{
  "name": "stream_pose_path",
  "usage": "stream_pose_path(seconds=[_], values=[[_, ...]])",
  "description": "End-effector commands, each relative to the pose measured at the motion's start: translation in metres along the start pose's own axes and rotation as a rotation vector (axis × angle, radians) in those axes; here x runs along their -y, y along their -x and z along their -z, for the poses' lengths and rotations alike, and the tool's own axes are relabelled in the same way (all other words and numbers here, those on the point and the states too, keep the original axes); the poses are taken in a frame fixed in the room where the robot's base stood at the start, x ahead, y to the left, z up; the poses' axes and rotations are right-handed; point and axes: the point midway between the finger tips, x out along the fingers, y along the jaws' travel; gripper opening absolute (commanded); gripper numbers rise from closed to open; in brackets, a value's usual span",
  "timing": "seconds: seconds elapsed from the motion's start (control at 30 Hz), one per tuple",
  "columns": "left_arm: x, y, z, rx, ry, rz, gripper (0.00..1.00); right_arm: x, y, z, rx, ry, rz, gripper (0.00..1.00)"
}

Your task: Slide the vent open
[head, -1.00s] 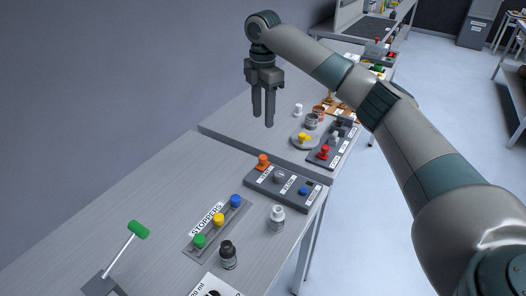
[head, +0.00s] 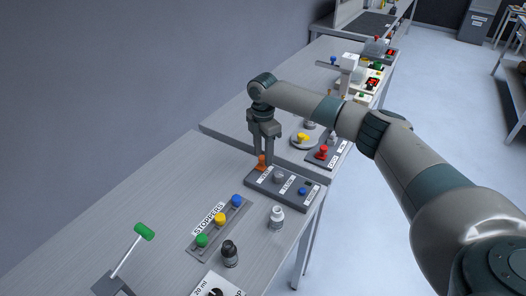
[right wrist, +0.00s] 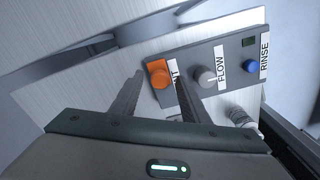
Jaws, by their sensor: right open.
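The orange vent knob (head: 261,162) stands at the left end of a grey control panel (head: 287,194) on the near bench. In the right wrist view the orange knob (right wrist: 159,75) shows between the tips of my two fingers, with the end of its label partly covered by one finger. My right gripper (head: 264,156) is open and points down over the knob; it also shows in the right wrist view (right wrist: 158,79). I cannot tell whether either finger touches the knob. My left gripper is out of view.
The panel also has a grey FLOW knob (right wrist: 205,76) and a blue RINSE button (right wrist: 250,67). A stopper tray (head: 220,228), a white-capped bottle (head: 277,218) and a dark-capped bottle (head: 230,254) stand nearer. The bench left of the panel is bare.

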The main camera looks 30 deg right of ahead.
Motion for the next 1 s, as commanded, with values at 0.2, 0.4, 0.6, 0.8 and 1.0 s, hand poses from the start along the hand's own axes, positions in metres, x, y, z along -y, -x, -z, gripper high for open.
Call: stream_pose_path(seconds=[0.2, 0.4, 0.6, 0.8, 1.0], values=[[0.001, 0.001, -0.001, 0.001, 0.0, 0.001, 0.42, 0.0, -0.003, 0.0, 0.0, 0.001, -0.001, 0.42], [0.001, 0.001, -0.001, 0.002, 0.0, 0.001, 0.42, 0.0, -0.003, 0.0, 0.0, 0.001, -0.001, 0.27], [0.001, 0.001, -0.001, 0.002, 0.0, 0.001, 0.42, 0.0, -0.002, 0.0, 0.0, 0.001, -0.001, 0.0], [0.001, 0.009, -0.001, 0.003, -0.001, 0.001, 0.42, 0.002, 0.0, 0.006, 0.0, 0.002, 0.0, 0.0], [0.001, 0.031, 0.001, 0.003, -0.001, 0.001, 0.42, 0.013, 0.002, 0.028, -0.001, 0.005, 0.002, 0.0]])
